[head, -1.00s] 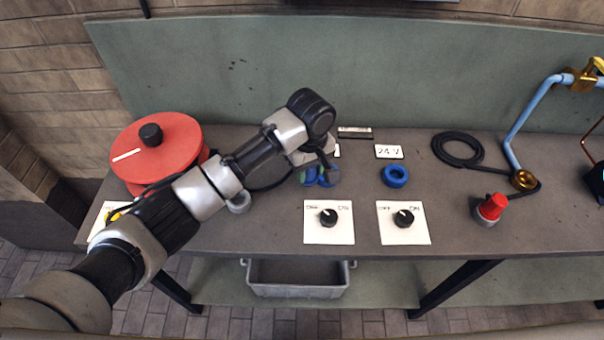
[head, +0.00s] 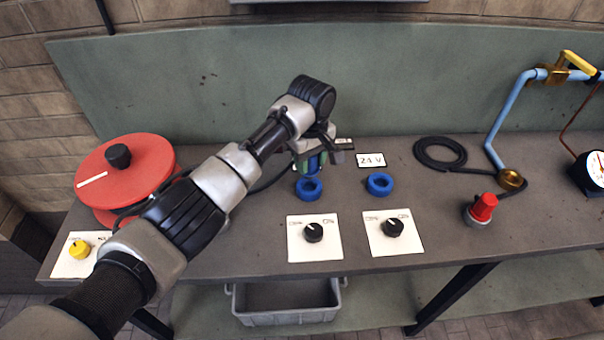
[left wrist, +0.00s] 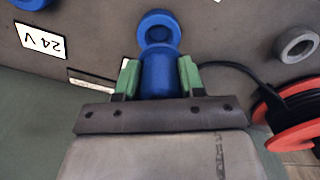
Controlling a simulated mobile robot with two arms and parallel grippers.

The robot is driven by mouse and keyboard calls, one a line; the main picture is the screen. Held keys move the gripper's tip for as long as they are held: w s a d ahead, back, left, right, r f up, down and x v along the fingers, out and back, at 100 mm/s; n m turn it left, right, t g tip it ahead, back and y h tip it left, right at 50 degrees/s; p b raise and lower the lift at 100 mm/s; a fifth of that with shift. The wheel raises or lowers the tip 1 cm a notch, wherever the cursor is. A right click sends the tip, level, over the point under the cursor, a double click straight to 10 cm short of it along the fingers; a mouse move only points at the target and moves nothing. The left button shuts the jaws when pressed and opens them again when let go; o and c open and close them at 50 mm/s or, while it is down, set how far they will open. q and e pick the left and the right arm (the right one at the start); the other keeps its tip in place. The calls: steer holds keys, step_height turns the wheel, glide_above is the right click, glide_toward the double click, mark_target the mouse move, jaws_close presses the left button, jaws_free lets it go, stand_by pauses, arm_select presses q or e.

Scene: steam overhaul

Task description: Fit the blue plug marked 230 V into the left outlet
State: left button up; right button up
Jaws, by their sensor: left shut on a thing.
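My left gripper (head: 313,166) is shut on the blue plug (left wrist: 158,74), between green finger pads in the left wrist view. No 230 V marking is readable on it. The left outlet, a blue ring (head: 309,188), is on the bench just in front of the plug in the head view. In the left wrist view this ring (left wrist: 157,29) lies right beyond the plug's end, its opening partly showing. The plug is outside the opening; I cannot tell whether it touches the rim. A second blue ring (head: 379,184) stands to the right, by the 24 V label (head: 370,160). My right gripper is not in view.
Two switch plates with black knobs (head: 313,232) (head: 392,228) lie in front of the rings. A red cable reel (head: 130,165) stands left, its black cable running toward the plug. A black coil (head: 440,153) and red knob (head: 482,208) are on the right.

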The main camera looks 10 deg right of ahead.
mark_target(310, 176)
arm_select(q)
steer(key=shift+w+d+r, duration=0.1)
steer(key=shift+f, duration=1.1)
steer(key=shift+f+b, duration=0.75)
steer(key=shift+f, duration=1.15)
steer(key=o, duration=1.1)
steer(key=shift+r, duration=0.1)
